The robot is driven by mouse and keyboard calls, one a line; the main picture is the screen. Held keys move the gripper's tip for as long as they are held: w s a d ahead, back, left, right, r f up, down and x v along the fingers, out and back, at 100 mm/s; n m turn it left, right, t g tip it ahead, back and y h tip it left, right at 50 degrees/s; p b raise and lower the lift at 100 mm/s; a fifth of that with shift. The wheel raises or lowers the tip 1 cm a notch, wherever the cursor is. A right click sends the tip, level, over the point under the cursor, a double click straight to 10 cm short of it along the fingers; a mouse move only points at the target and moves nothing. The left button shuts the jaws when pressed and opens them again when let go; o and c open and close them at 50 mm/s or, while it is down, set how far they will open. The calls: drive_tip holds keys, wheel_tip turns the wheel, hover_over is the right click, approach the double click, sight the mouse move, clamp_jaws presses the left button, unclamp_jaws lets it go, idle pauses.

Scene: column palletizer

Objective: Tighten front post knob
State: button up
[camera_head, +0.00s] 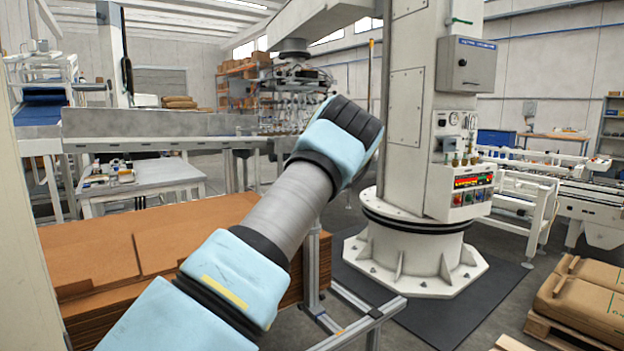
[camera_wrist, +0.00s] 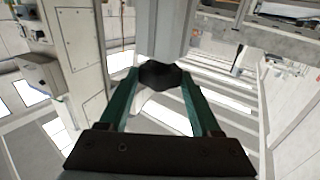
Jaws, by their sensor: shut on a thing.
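In the wrist view a black knob (camera_wrist: 160,74) sits at the end of a pale grey post (camera_wrist: 165,28). My gripper (camera_wrist: 160,77) has its two green fingers on either side of the knob and is shut on it. The knob's far side is hidden. In the head view my blue and grey arm reaches up across the middle. Its wrist hides my gripper and the knob there.
The white palletizer column (camera_head: 420,130) stands right of my arm on a bolted round base, with a control box (camera_head: 465,65). Stacked brown cardboard (camera_head: 130,245) lies at lower left beside a metal frame (camera_head: 365,325). Sacks (camera_head: 585,300) on a pallet stand at lower right.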

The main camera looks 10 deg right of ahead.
drive_tip(key=shift+a+f+m+h+b, duration=0.1)
drive_tip(key=shift+a+m+h+b, duration=0.15)
drive_tip(key=shift+m+h+b, duration=0.25)
drive_tip(key=shift+d+h, duration=0.1)
drive_tip(key=shift+h, duration=0.2)
drive_tip(key=o, duration=1.4)
drive_tip(key=shift+c, duration=0.2)
drive_tip(key=b+v, duration=0.3)
drive_tip(key=v, duration=0.7)
drive_tip(key=shift+s+r+b, duration=0.25)
drive_tip(key=shift+s+b, duration=0.1)
drive_tip(key=shift+s, duration=0.05)
